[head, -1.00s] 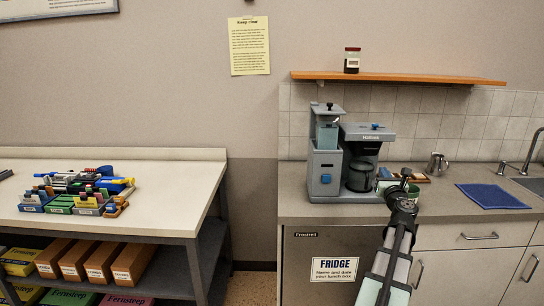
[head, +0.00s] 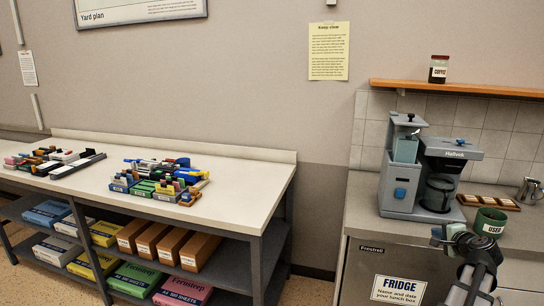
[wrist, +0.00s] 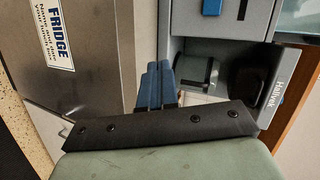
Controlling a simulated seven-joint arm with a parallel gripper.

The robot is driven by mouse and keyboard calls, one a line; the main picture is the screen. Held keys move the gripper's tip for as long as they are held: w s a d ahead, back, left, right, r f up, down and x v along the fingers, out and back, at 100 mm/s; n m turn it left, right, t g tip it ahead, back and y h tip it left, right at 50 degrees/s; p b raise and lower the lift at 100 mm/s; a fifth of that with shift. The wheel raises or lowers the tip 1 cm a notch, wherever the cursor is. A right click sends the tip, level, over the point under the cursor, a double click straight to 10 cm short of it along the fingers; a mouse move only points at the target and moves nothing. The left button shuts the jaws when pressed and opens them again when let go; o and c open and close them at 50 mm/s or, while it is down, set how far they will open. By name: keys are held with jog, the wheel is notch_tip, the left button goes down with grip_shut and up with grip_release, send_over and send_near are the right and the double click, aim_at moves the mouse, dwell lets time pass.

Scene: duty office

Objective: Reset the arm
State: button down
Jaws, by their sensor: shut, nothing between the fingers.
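My gripper shows in the wrist view (wrist: 157,84), its two blue fingers together with nothing between them. They point towards the grey coffee machine, which lies sideways in that view (wrist: 222,65). In the head view my arm (head: 470,262) rises at the lower right, in front of the counter; its fingertips cannot be made out there. The coffee machine (head: 405,180) stands upright on the counter with a dark glass jug (head: 438,193) in it. A green mug marked USED (head: 490,222) stands to its right, just beyond my arm, apart from it as far as I can tell.
The counter (head: 362,215) has a fridge front (head: 355,275) below it. A wooden tray (head: 488,202) and a metal pitcher (head: 529,190) stand behind the mug. A coffee jar (head: 438,69) is on the shelf. A worktable (head: 235,205) with stationery stands left, across a floor gap.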

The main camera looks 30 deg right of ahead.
jog(key=a+f+n+g+y, duration=0.35)
jog(key=a+f, duration=0.55)
jog(key=f, duration=0.5)
jog(key=a+f+n+g+y, duration=0.4)
jog(key=a+f, duration=0.4)
jog(key=f, duration=0.6)
jog(key=a+f+n+g, duration=0.3)
jog(key=a+f, duration=0.6)
jog(key=a, duration=0.2)
jog(key=a+f+n+g, duration=0.35)
jog(key=a+f, duration=0.45)
jog(key=a, duration=0.4)
jog(key=s+a+f+n+g, duration=0.1)
jog(key=s+a+f+n, duration=0.2)
jog(key=a, duration=0.6)
jog(key=s+a+f+n+g, duration=0.2)
jog(key=s+a+f, duration=0.2)
jog(key=a, duration=0.5)
jog(key=s+a+f+n+g, duration=0.1)
jog(key=s+a+f+n, duration=0.2)
jog(key=a, duration=0.6)
jog(key=s+f+h, duration=0.1)
jog(key=s, duration=0.1)
jog(key=shift+s+a+f+n+g, duration=0.15)
jog(key=shift+s+f+n+g, duration=0.05)
jog(key=shift+s+n+g, duration=0.1)
